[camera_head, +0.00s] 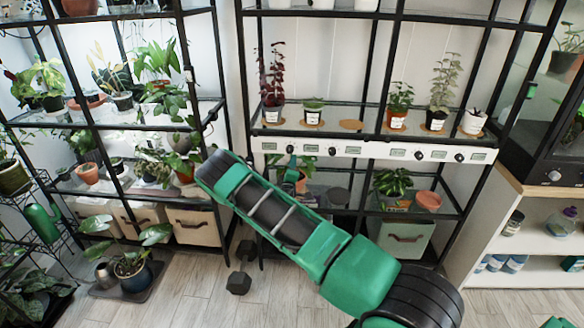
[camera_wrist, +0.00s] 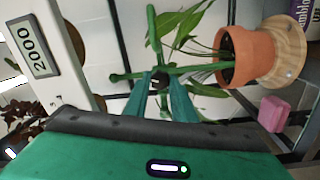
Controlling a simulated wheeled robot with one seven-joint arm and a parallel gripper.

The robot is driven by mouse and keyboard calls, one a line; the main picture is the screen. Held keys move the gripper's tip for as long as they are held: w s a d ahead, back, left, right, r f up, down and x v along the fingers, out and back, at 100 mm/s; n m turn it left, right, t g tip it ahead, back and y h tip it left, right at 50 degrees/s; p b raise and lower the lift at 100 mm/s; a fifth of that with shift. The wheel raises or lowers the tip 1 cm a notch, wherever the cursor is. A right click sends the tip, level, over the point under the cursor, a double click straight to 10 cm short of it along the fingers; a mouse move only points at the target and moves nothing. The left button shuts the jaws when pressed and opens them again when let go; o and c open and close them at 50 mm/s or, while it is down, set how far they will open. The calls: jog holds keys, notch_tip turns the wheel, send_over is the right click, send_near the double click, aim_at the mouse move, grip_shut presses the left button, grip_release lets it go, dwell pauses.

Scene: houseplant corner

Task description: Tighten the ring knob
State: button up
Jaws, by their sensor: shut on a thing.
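The ring knob (camera_wrist: 158,78) looks like a small dark knob where green bars cross, in the wrist view. One green bar runs from it toward a potted plant and another points to the top of the picture. My gripper (camera_wrist: 162,88) has its two teal fingers on either side of the knob and is shut on it. The fingers cover part of the knob, so its exact turn cannot be told. The terracotta pot (camera_wrist: 246,56) stands just beyond on a round wooden disc (camera_wrist: 288,48). In the head view my arm hides most of this spot.
A white rail (camera_head: 350,150) with dark knobs and small displays runs above the work spot; its display (camera_wrist: 39,57) reads 2000. Potted plants (camera_head: 400,97) stand on the shelf above. A pink block (camera_wrist: 273,113) lies near the pot.

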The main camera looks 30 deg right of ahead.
jog(key=m, duration=0.7)
jog(key=shift+s+d+g, duration=0.15)
jog(key=shift+d+g, duration=0.05)
jog(key=shift+g, duration=0.1)
jog(key=shift+h, duration=0.3)
jog(key=o, duration=1.1)
jog(key=shift+c, duration=0.2)
jog(key=shift+a, duration=0.1)
jog(key=shift+a, duration=0.1)
jog(key=v, duration=1)
jog(key=shift+s, duration=0.2)
jog(key=shift+a, duration=0.1)
